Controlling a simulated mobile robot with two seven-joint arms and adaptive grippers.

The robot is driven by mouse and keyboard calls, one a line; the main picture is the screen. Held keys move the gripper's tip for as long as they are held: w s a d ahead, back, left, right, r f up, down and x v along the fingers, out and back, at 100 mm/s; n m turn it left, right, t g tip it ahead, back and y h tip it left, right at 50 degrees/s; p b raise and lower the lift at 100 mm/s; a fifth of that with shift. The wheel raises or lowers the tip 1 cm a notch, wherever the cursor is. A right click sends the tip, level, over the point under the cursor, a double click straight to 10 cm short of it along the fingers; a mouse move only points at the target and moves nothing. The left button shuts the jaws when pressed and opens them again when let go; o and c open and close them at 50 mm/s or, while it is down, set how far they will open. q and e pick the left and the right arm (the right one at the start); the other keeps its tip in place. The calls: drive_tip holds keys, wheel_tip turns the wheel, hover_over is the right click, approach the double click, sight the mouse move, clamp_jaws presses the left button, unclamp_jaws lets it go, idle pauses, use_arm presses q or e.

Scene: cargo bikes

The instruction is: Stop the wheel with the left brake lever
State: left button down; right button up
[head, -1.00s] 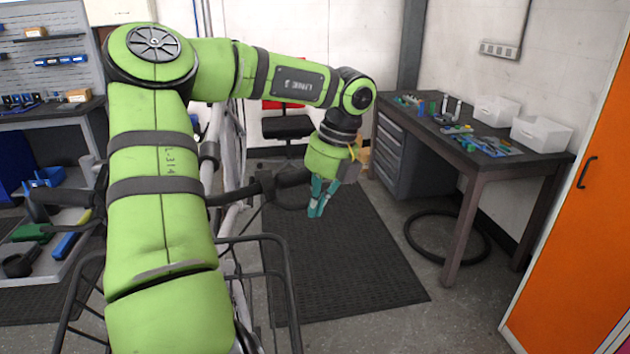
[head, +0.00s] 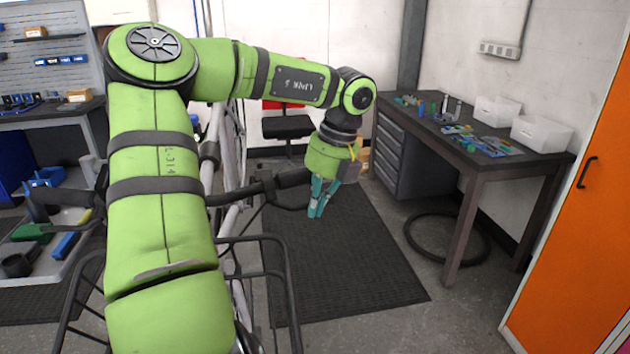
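My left gripper (head: 316,213), with teal fingers pointing down, is at the right end of the bike's handlebar. The black handlebar grip (head: 293,178) sticks out to the right, and a thin dark brake lever (head: 285,206) runs below it. The fingers are beside the outer end of the grip and lever. Their tips look close together, but I cannot tell whether they touch or enclose the lever. My green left arm covers the middle of the bike. I cannot make out the wheel. My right gripper is not in view.
A black wire basket (head: 288,270) is at the front of the bike. A dark workbench (head: 470,160) with white bins and tools stands at right, above a loose tyre (head: 448,240). An orange cabinet (head: 580,230) is far right. The black floor mat (head: 350,270) is clear.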

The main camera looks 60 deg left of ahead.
use_arm(q)
drive_tip(key=shift+r, duration=0.1)
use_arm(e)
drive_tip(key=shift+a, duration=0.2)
use_arm(q)
drive_tip(key=shift+r+p, duration=0.5)
drive_tip(key=shift+r, duration=0.25)
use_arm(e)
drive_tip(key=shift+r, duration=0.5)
use_arm(q)
drive_tip(key=s+a+v, duration=0.1)
drive_tip(key=s+v, duration=0.1)
drive_tip(key=v, duration=1.1)
drive_tip(key=shift+s+r+p, duration=0.4)
drive_tip(key=shift+r, duration=0.3)
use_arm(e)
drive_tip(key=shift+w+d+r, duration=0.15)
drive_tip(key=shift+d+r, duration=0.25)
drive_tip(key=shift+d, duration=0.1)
use_arm(q)
drive_tip(key=shift+a, duration=0.1)
